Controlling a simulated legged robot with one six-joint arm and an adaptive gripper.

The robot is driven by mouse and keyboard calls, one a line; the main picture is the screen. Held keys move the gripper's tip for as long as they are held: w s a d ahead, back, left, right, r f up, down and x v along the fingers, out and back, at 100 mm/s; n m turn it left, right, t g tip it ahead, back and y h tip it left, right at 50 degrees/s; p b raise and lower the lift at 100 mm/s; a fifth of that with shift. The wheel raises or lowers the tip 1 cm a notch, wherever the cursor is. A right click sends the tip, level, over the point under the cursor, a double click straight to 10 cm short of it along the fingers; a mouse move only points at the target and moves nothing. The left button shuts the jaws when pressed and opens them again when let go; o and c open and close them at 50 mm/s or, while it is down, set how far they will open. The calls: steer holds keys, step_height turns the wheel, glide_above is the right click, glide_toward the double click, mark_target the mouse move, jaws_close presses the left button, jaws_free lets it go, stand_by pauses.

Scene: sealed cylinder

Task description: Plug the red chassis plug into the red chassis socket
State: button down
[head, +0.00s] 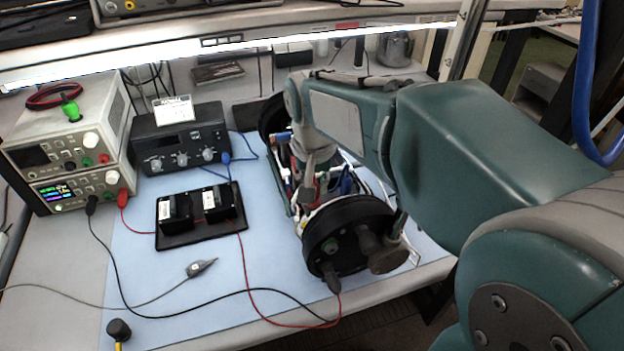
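The open cylinder chassis (284,205) lies on the blue mat, with a dark round end cap (322,238) facing me. Inside its frame are white tubes and blue and red parts. A small dull-red part (307,194) shows just below the end of my arm; I cannot tell whether it is the red chassis plug. The red chassis socket cannot be made out. My gripper (314,178) points down into the frame behind the end cap. Its fingers are small and partly hidden, so I cannot tell whether they are open or hold anything.
Stacked power supplies (70,165) and a dark instrument (180,138) stand at the left. A black two-part box (200,216) sits on the mat (150,275). Red and black cables cross the mat towards the end cap. A grey clip (201,267) lies in front. A shelf overhangs the back.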

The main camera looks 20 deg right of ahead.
steer(key=shift+f, duration=0.5)
steer(key=shift+c, duration=2.1)
jaws_free()
steer(key=shift+r, duration=0.1)
step_height(320, 180, up, 12)
steer(key=s, duration=0.1)
steer(key=shift+s+a, duration=0.15)
steer(key=shift+a, duration=0.1)
steer(key=shift+f, duration=0.2)
